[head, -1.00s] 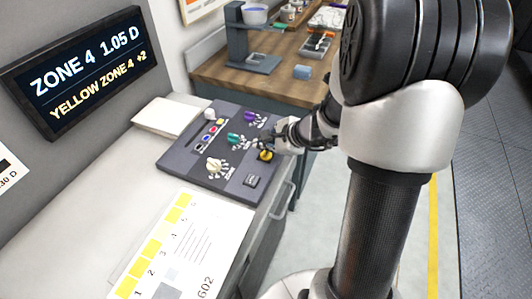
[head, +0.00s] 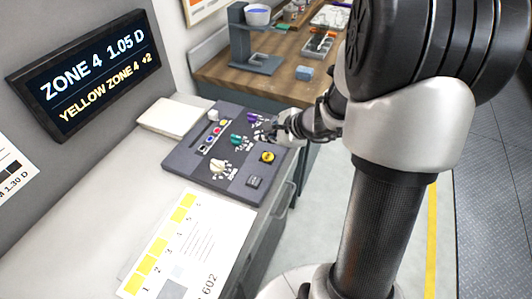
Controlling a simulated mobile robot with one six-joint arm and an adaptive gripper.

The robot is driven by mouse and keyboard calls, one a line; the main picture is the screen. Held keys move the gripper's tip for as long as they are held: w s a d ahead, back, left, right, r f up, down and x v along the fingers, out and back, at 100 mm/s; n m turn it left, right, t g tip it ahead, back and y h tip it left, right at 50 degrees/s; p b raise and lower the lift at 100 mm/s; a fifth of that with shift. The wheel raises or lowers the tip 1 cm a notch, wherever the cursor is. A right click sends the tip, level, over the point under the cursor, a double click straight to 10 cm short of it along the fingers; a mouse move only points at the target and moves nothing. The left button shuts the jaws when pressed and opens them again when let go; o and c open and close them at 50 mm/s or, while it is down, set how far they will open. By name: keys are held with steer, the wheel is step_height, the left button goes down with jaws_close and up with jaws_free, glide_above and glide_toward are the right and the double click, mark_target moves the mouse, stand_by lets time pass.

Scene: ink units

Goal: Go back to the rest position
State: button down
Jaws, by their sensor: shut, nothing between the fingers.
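My gripper (head: 269,131) is shut and empty. It is just over the right side of the dark control panel (head: 197,178), beside the yellow button (head: 267,157). Whether it touches the panel I cannot tell. The panel lies on the light counter and carries a white knob (head: 219,166), a green knob (head: 236,139), a purple knob (head: 252,118) and several small coloured buttons. My arm fills the right half of the view and hides part of the floor and of the rear bench.
A wall display (head: 88,72) reads "ZONE 4 1.05 D" and "YELLOW ZONE 4 +2". A sheet with yellow patches (head: 208,235) lies in front of the panel, a white pad (head: 172,118) behind it. A wooden bench (head: 225,72) with a grey stand (head: 243,48) is at the back.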

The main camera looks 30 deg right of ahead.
steer(key=s+a+r+n+g+y, duration=0.1)
steer(key=s+a+r+n+g, duration=0.1)
steer(key=s+a+r+n, duration=0.5)
steer(key=s+a+r+n+g+y, duration=0.1)
steer(key=s+a+r+n, duration=0.3)
steer(key=a, duration=0.5)
steer(key=s+d+n+h, duration=0.1)
steer(key=s+n+h, duration=0.1)
steer(key=s+n, duration=0.4)
steer(key=s+d+r+n+g+h, duration=0.1)
steer(key=s+n+h, duration=0.2)
steer(key=s+n, duration=0.3)
steer(key=shift+s+d+r, duration=0.15)
steer(key=shift+s+d, duration=0.15)
steer(key=shift+s, duration=0.85)
